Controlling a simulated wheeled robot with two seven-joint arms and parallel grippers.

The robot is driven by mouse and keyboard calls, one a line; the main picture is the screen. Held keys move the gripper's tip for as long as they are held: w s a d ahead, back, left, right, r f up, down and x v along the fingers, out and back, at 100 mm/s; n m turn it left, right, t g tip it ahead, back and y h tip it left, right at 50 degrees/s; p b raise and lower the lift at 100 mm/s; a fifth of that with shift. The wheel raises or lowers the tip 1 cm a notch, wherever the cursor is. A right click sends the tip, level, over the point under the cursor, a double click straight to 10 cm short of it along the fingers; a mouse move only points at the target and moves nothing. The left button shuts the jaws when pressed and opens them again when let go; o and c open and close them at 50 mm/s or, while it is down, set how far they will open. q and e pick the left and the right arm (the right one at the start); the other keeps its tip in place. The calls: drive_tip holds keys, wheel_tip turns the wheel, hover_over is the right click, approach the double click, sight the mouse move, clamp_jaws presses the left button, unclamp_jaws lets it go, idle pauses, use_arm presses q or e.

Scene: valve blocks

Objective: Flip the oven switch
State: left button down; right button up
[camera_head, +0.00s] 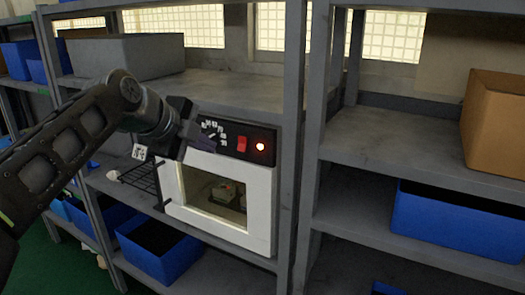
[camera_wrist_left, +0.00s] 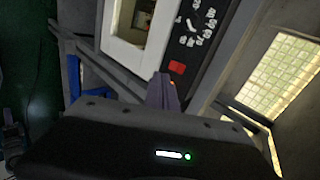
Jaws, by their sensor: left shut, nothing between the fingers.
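A white oven (camera_head: 270,205) with a black control panel (camera_head: 224,130) stands on a middle shelf of a grey rack. The red switch (camera_wrist_left: 177,68) also shows in the left wrist view, just beyond the fingertips. My left gripper (camera_head: 205,146) is shut and empty, in front of the panel and left of the switch in the head view. The fingers (camera_wrist_left: 162,88) look close to the switch; I cannot tell whether they touch it. My right gripper is not in view.
Shelf uprights (camera_head: 292,140) stand close to the oven's right side. A black wire rack (camera_head: 142,182) is at its left. A grey bin (camera_head: 125,56) is above, a blue bin (camera_head: 160,250) below, and a cardboard box (camera_head: 493,115) at right. The middle right shelf has free room.

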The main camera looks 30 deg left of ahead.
sight(239, 151)
use_arm(q)
drive_tip(key=s+r+m, duration=0.1)
drive_tip(key=s+r, duration=0.1)
drive_tip(key=shift+r, duration=0.3)
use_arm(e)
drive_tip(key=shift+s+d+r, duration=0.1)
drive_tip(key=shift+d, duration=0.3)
use_arm(q)
drive_tip(key=shift+w, duration=0.1)
